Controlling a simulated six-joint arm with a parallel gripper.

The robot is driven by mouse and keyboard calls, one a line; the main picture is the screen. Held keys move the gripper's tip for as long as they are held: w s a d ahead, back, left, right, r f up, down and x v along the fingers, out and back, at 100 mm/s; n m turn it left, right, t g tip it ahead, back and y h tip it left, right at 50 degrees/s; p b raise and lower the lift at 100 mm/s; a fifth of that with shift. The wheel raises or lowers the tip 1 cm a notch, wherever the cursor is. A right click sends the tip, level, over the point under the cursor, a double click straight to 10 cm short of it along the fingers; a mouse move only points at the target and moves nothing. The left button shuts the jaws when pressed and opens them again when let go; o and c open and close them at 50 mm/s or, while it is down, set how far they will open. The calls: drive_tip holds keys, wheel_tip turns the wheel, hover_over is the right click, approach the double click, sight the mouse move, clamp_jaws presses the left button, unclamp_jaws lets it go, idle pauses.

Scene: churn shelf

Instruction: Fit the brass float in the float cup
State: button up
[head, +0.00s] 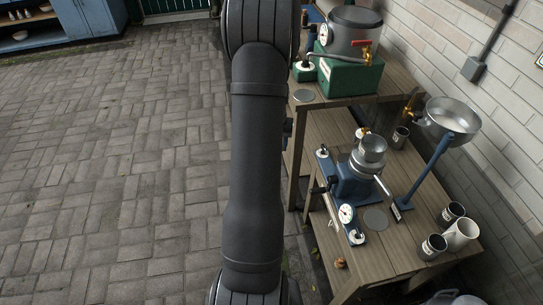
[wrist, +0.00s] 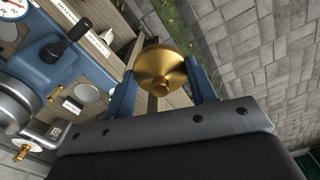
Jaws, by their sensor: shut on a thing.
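In the wrist view the brass float (wrist: 158,64), a round golden disc with a small knob at its centre, sits between the two blue fingers of my gripper (wrist: 163,76). The fingers are shut on it from both sides. The float is held in front of the bench edge. In the head view my gripper is not visible. A blue separator (head: 355,180) stands on the lower bench with a metal cup (head: 373,149) on top. I cannot tell for certain whether this is the float cup. Part of the blue machine (wrist: 62,65) shows left of the float in the wrist view.
A metal bowl on a blue stand (head: 455,116) rises right of the separator. Dark and pale cups (head: 460,233) stand at the bench's right end. A large pot (head: 348,35) on a green base sits on the upper bench. Brick paving (head: 120,170) lies open at left.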

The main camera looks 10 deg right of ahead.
drive_tip(key=shift+s+d+r+m, duration=1.3)
drive_tip(key=shift+s+d+r, duration=0.3)
drive_tip(key=shift+d, duration=3.5)
drive_tip(key=shift+s+d+r+m, duration=1.3)
drive_tip(key=shift+s+d+r, duration=0.35)
drive_tip(key=shift+d, duration=3.45)
drive_tip(key=shift+s+d+r+m, duration=1.4)
drive_tip(key=shift+s+d, duration=0.3)
drive_tip(key=shift+d, duration=3.4)
drive_tip(key=shift+f, duration=1)
drive_tip(key=shift+r, duration=0.4)
drive_tip(key=shift+r, duration=0.7)
drive_tip(key=shift+f, duration=0.9)
